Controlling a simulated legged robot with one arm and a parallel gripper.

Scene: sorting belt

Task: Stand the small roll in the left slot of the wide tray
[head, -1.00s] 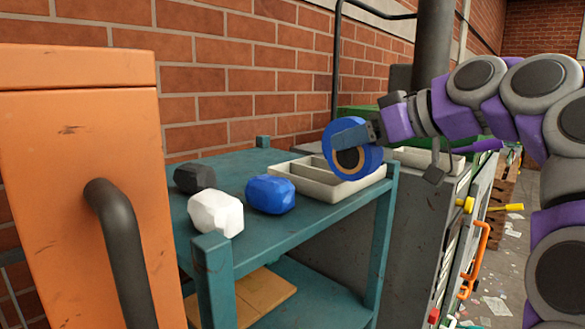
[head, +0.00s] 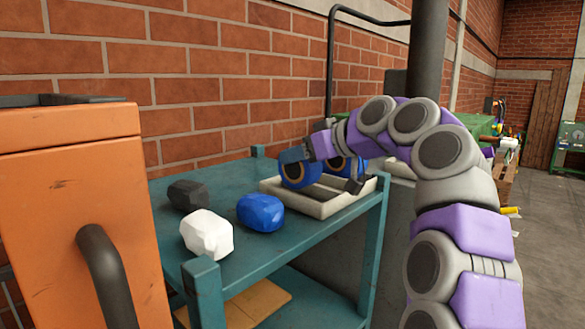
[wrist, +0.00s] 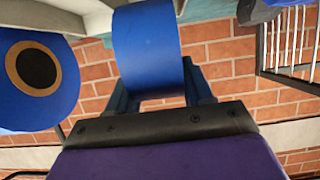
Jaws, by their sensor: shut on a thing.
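A blue roll with a tan ring around a dark core (head: 299,174), seemingly the small roll, is clamped in my gripper (head: 294,156). It is upright at the left part of the pale wide tray (head: 318,208); I cannot tell whether it touches the tray floor. In the wrist view the held roll (wrist: 150,45) shows its plain blue rim between the jaws. A second blue roll (head: 345,166) stands to its right, partly hidden by my arm; its cored face shows in the wrist view (wrist: 36,72).
The tray is on a teal table (head: 255,245). A black lump (head: 190,194), a white lump (head: 206,234) and a blue lump (head: 261,212) lie left of it. An orange cabinet (head: 70,210) is at the near left, and a brick wall is behind.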

